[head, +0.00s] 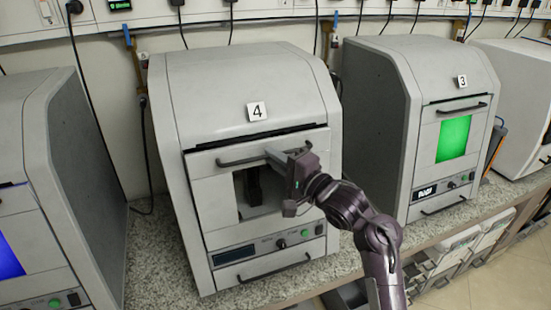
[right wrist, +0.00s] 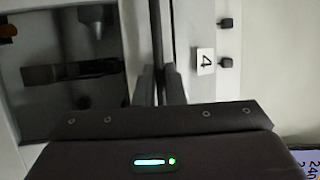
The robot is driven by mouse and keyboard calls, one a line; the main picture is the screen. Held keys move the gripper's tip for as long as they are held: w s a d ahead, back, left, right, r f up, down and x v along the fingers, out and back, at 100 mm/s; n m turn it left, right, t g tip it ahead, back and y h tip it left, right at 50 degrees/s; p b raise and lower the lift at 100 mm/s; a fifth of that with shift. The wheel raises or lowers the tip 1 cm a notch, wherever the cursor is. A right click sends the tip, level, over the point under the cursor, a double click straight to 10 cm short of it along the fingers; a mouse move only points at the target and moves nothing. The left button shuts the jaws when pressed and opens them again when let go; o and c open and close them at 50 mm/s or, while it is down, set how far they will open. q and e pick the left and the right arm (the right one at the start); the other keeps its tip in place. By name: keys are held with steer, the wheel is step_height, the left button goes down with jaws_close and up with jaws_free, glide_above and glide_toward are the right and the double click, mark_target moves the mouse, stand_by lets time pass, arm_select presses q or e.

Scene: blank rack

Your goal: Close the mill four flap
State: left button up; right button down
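Mill four (head: 165,110) is the grey machine marked 4 in the middle of the head view. Its flap (head: 222,207) has a bar handle (head: 235,161) across the top and a window below. A dark gap runs above the flap, which seems to lean slightly outward. The dark inside with a spindle (right wrist: 95,20) shows in the right wrist view. My right gripper (head: 274,155) is at the right part of the handle. In the right wrist view its fingers (right wrist: 160,85) are close together beside a dark strip; whether they grip the handle is unclear. My left gripper is not visible.
Mill three (head: 375,95), with a green window, stands to the right. Another mill (head: 60,130) with a blue window stands at left. All rest on a speckled counter (head: 150,255). Cables hang along the wall behind. Pale boxes (head: 455,245) sit below the counter at right.

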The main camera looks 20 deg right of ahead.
steer(key=shift+w+r+p, duration=0.2)
steer(key=shift+w+p, duration=0.25)
steer(key=shift+w, duration=0.5)
steer(key=shift+w+f+p, duration=0.1)
steer(key=shift+w+p, duration=0.25)
steer(key=shift+w, duration=0.1)
steer(key=c, duration=1.9)
jaws_free()
steer(key=o, duration=0.4)
steer(key=shift+w+f, duration=0.1)
steer(key=shift+w, duration=0.05)
